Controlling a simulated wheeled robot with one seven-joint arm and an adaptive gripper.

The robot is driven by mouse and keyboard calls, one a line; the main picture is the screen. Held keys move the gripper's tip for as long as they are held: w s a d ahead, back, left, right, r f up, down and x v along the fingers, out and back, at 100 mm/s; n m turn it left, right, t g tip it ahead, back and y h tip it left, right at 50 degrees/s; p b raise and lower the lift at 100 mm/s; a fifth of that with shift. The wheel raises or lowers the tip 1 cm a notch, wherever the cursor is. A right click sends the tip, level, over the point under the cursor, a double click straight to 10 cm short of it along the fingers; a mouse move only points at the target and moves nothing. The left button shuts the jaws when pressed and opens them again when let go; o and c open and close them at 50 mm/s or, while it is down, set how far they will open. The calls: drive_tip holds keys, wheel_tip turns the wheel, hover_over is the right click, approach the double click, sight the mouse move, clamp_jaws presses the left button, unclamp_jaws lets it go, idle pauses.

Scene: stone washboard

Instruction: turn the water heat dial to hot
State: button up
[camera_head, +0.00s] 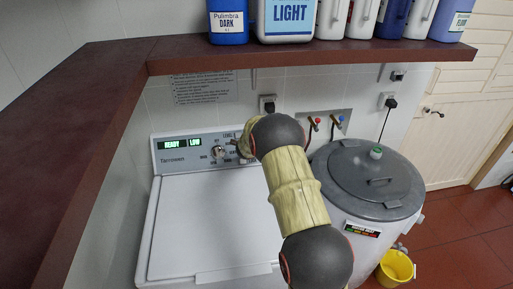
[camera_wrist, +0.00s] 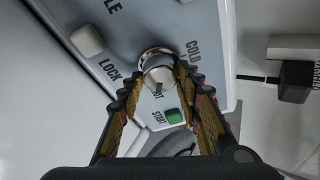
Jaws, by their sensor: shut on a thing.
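The water heat dial (camera_wrist: 156,62) is a round silver knob on the washer's light panel, in the middle of the wrist view. The word COLD is printed to its right; a partly hidden label ending in "OT" lies just below it. A dark mark on the dial's lower side seems to face that label. My gripper (camera_wrist: 158,78) has its two ridged fingers on either side of the dial, shut on it. In the head view my gripper (camera_head: 242,148) is at the panel's right part, where my arm hides the dial.
The washer (camera_head: 212,225) has a green READY/LOW display (camera_head: 182,143) and another knob (camera_head: 218,152). A green START button (camera_wrist: 174,116) and a LOCK button (camera_wrist: 87,40) flank the dial. A brown shelf (camera_head: 310,54) with bottles hangs above; a grey-lidded drum (camera_head: 370,175) stands right.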

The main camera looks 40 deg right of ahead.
drive_tip(key=o, duration=1.1)
drive_tip(key=shift+o, duration=0.2)
drive_tip(key=v, duration=1.2)
